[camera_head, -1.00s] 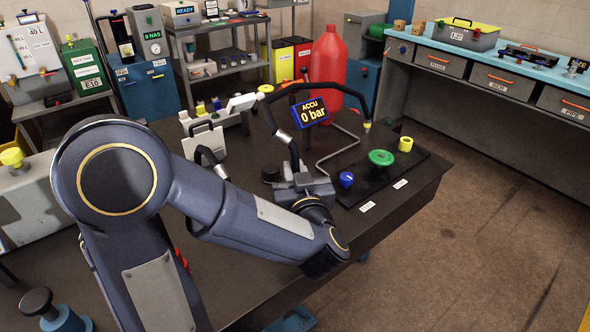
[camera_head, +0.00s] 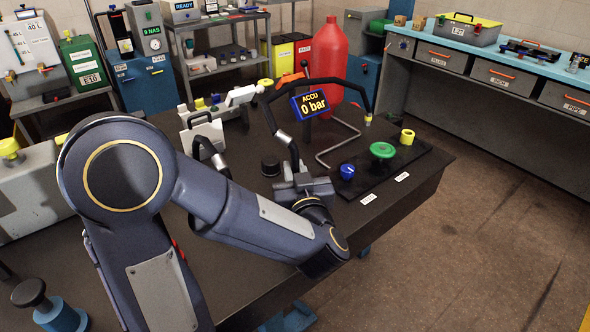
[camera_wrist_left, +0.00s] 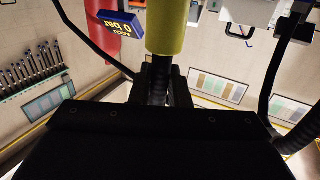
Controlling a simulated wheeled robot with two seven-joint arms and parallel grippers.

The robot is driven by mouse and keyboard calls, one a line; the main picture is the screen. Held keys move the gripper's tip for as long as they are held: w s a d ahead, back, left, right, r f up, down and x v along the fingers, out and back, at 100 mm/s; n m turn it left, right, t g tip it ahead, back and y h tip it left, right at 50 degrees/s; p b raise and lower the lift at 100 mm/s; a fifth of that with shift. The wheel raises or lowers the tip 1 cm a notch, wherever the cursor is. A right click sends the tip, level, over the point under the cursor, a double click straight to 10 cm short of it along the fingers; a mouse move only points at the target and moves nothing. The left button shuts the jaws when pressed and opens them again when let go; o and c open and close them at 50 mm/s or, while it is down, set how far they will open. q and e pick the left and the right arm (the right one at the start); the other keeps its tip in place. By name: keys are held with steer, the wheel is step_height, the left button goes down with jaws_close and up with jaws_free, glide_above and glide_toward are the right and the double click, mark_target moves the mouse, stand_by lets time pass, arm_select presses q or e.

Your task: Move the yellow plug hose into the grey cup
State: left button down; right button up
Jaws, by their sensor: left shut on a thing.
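My left gripper (camera_head: 296,176) is over the table and is shut. In the left wrist view a yellow cylindrical plug (camera_wrist_left: 166,28) stands at its fingers (camera_wrist_left: 160,85), with dark ribbed hose between them. In the head view the held part is hidden or too small to make out. A black hose (camera_head: 310,82) arches behind the gripper to a small yellow end (camera_head: 368,119) on the right. A dark round cup-like piece (camera_head: 270,166) stands just left of the gripper; I cannot tell whether it is the grey cup. My right gripper is out of view.
A dark panel on the right carries a blue knob (camera_head: 347,171), a green wheel (camera_head: 382,150) and a yellow ring (camera_head: 407,136). An ACCU display (camera_head: 309,103) and a red bottle (camera_head: 325,62) stand behind. The table's front right part is clear.

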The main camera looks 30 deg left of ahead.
arm_select(q)
steer(key=shift+f+b, duration=0.6)
steer(key=shift+f, duration=0.2)
steer(key=c, duration=1.3)
jaws_free()
steer(key=v, duration=0.7)
steer(key=shift+s+d, duration=0.25)
steer(key=shift+s, duration=0.05)
